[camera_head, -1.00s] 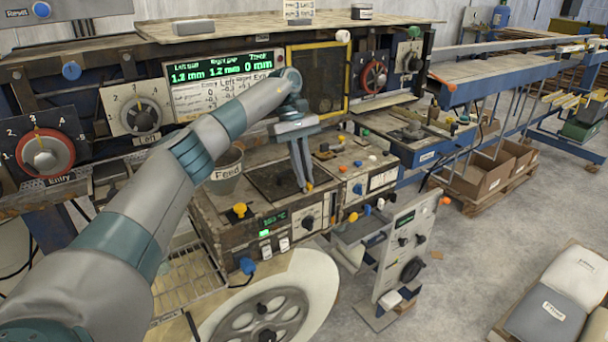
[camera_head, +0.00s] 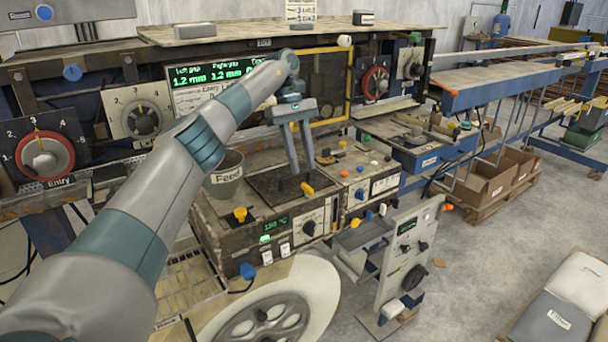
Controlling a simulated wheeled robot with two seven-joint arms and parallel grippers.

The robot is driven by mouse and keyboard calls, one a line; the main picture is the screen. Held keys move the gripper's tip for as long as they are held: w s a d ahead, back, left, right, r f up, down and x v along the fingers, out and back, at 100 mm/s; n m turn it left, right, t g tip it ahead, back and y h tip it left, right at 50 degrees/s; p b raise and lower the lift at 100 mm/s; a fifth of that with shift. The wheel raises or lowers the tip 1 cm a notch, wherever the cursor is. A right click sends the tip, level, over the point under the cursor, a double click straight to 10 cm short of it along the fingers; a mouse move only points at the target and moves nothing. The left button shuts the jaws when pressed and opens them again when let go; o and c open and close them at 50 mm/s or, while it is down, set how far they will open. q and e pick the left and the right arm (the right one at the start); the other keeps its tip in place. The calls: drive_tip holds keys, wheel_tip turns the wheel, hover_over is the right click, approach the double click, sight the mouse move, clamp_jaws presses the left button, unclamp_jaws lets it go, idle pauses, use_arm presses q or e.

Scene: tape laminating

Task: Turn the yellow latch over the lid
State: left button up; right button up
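The yellow latch (camera_head: 307,188) is a small bar at the right front edge of the dark, flat lid (camera_head: 268,188) on the worn machine box. The lid looks closed. The latch slants; whether it reaches over the lid's edge is too small to tell. My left gripper (camera_head: 303,172) points down just above and behind the latch. Its two fingers stand apart with a visible gap, and nothing shows between them. The fingers hide part of the lid's back right. My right gripper is out of view.
A grey bucket marked Feed (camera_head: 227,172) stands left of the lid. A yellow knob (camera_head: 240,214) sits at the box's front left. A control box with coloured knobs (camera_head: 365,175) adjoins on the right. The yellow-framed window (camera_head: 330,88) rises behind.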

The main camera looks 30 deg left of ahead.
use_arm(q)
drive_tip(key=shift+v, duration=1.25)
